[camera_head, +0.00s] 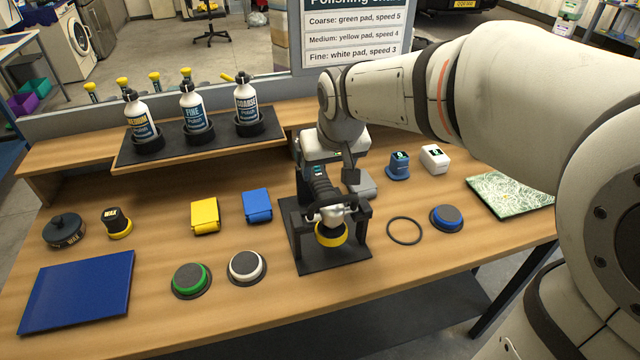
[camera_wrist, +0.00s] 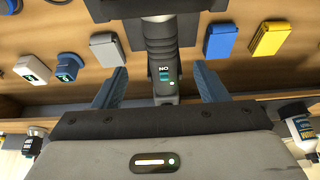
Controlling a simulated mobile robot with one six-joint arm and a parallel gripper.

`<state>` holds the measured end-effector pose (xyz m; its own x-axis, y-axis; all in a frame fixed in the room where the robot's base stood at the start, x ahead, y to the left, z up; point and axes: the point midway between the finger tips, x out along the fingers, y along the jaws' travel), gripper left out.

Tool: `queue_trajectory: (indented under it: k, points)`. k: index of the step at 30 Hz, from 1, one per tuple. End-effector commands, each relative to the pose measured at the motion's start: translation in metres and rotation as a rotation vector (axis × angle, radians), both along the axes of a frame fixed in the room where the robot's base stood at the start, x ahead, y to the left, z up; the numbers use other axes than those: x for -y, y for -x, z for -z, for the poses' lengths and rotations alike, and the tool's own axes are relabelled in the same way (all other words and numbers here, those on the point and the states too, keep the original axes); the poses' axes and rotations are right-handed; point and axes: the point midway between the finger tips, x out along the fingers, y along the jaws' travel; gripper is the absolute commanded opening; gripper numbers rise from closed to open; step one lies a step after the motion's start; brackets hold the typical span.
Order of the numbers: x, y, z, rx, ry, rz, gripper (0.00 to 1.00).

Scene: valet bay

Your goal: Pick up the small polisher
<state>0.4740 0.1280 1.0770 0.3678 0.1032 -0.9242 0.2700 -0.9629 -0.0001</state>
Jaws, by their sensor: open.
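The small polisher (camera_head: 328,212) sits in a black stand (camera_head: 318,266) mid-bench, with a dark ribbed grip, a grey head and a yellow pad underneath. My gripper (camera_head: 330,176) is over the rear of the polisher. In the wrist view my gripper (camera_wrist: 160,84) is open, one finger on each side of the handle with a gap on both sides. My arm and wrist hide part of the polisher's back end in the head view.
Green (camera_head: 191,280) and white (camera_head: 246,267) pads lie left of the stand; a black ring (camera_head: 404,230) and blue pad (camera_head: 446,218) lie right. Yellow (camera_head: 205,216) and blue (camera_head: 257,206) cases lie to the left. Bottles (camera_head: 193,112) stand on the raised shelf.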

Motion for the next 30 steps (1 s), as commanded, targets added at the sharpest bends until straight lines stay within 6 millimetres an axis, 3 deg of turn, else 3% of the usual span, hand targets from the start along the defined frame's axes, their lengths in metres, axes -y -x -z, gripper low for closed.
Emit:
queue_trajectory:
  k: [19,30]
  points:
    - [-0.009,-0.019,0.075,-0.004,0.002,-0.003,0.66]
    - [-0.011,-0.022,0.083,0.0,0.0,-0.003,0.65]
